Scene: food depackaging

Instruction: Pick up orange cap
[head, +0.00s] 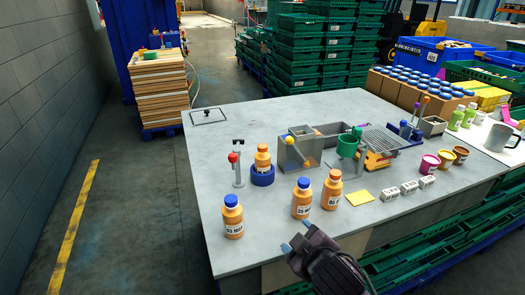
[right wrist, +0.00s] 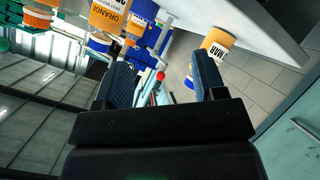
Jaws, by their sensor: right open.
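Two bottles in the head view have orange caps. One orange cap (head: 334,174) tops the right bottle (head: 331,192) of the front group. The other orange cap (head: 262,148) tops a bottle standing in a round blue holder (head: 262,176). My right gripper (head: 296,238) is open and empty, low in front of the table, nearer the camera than the bottles. In the right wrist view its fingers (right wrist: 163,72) are apart with nothing between them. A bottle labelled ORANGE (right wrist: 109,17) is cut off at the top of that view. My left gripper is not in view.
Two blue-capped orange bottles stand on the grey table, one at left (head: 232,218) and one in the middle (head: 301,201). A red-knobbed stand (head: 237,172) is behind them. Grey fixtures (head: 300,150), a yellow square (head: 360,198) and small white blocks (head: 409,188) lie right.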

